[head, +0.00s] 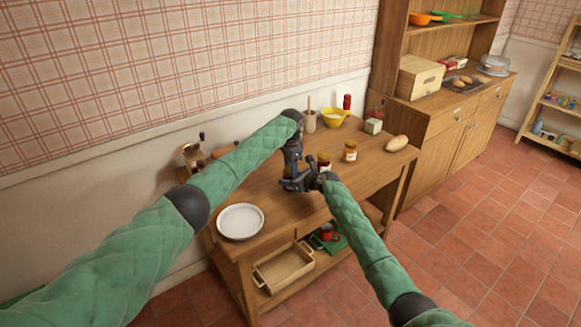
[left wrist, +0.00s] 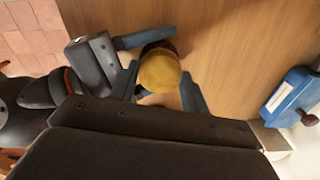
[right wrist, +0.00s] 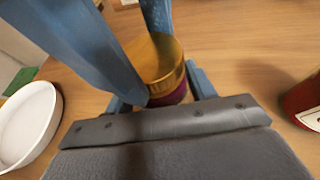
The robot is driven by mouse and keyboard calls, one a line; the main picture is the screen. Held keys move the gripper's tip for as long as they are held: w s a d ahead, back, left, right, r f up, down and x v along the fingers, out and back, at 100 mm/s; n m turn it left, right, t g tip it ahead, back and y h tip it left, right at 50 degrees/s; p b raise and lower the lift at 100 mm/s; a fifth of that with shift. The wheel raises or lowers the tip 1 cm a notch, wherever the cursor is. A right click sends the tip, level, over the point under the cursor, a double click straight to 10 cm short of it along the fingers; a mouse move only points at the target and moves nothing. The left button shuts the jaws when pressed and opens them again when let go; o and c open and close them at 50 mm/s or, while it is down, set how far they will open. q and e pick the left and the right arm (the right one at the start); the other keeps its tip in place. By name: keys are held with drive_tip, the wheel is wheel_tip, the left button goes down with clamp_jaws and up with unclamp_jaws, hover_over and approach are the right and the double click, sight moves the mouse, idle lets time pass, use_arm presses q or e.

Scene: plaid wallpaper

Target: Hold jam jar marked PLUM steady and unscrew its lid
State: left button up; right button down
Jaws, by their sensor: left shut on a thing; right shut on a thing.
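The jam jar has a gold lid (left wrist: 160,72), seen from above in the left wrist view. The right wrist view shows the jar's dark purple body (right wrist: 174,96) under the lid. Its label is not readable. My left gripper (left wrist: 161,88) comes from above, with its fingers shut on either side of the lid. My right gripper (right wrist: 160,94) is low at the side, with its fingers shut around the jar's body. In the head view both grippers meet over the middle of the table and hide most of the jar.
Two other jars, a nearer one (head: 324,164) and a farther one (head: 350,152), stand just right of the grippers on the wooden table (head: 275,205). A white dish (head: 240,221) is at left. A yellow bowl (head: 334,117) and bread (head: 397,143) are farther back. A blue object (left wrist: 292,94) lies wall-side.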

use_arm(q)
drive_tip(key=o, duration=1.1)
drive_tip(key=shift+d, duration=0.1)
drive_tip(key=shift+s+r, duration=0.1)
